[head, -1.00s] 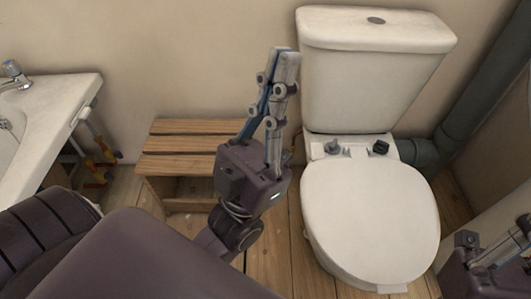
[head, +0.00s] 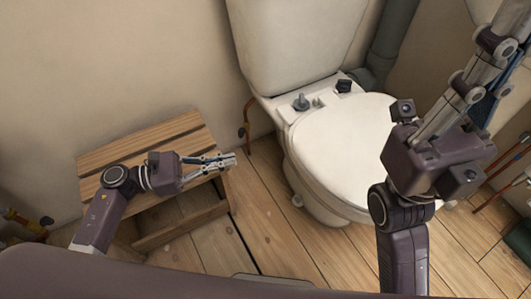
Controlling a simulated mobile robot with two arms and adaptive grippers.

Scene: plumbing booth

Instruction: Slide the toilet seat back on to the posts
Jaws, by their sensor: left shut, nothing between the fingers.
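The white toilet seat (head: 345,145), lid down, lies on the toilet bowl (head: 305,178). Behind its rear edge, on the bowl's back ledge, stand a grey post (head: 301,101) and a dark post (head: 344,86). Small grey prongs (head: 318,103) show at the seat's rear edge between them; I cannot tell whether they touch the posts. My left gripper (head: 233,160) is shut and empty, over the wooden step stool's right end, left of the toilet. My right gripper (head: 505,40) is raised right of the seat, hiding its right edge. Its fingertips are cut off by the frame.
The wooden step stool (head: 150,140) stands against the wall, left of the toilet. The cistern (head: 295,40) rises behind the posts. A grey drain pipe (head: 392,40) stands to its right. The plank floor (head: 275,225) before the toilet is clear. Red pipes (head: 500,185) show at far right.

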